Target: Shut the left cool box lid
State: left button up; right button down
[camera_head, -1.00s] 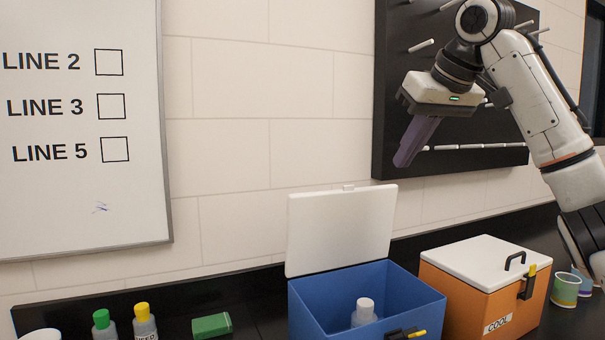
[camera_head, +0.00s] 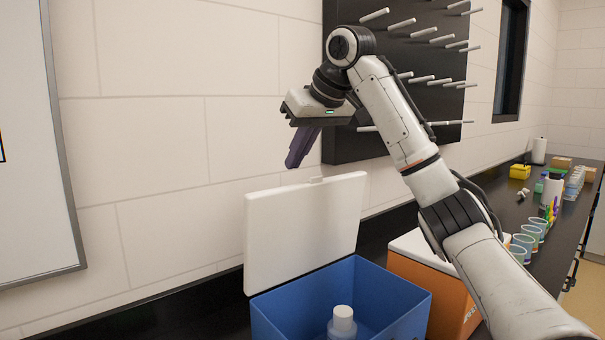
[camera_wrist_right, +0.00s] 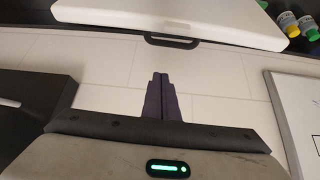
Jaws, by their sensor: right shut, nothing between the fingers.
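The left cool box (camera_head: 372,300) is blue and stands on the black counter, with a white-capped bottle (camera_head: 342,322) inside. Its white lid (camera_head: 305,228) stands open, upright at the back near the wall. My right gripper (camera_head: 293,163) is shut and empty, a little above the lid's top edge in the head view. In the right wrist view my shut fingers (camera_wrist_right: 160,82) point toward a white lid (camera_wrist_right: 175,18) with a dark handle (camera_wrist_right: 173,42), with a gap between them. My left gripper is not in view.
An orange cool box (camera_head: 436,290) stands right of the blue one, partly hidden by my right arm. A black peg board (camera_head: 350,145) hangs on the wall behind my wrist. Several cups (camera_head: 530,238) and bottles stand further right on the counter.

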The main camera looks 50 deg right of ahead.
jog(key=s+f, duration=0.2)
jog(key=shift+a+f, duration=0.1)
jog(key=shift+f, duration=0.25)
jog(key=shift+s+a+f, duration=0.1)
jog(key=shift+s, duration=0.1)
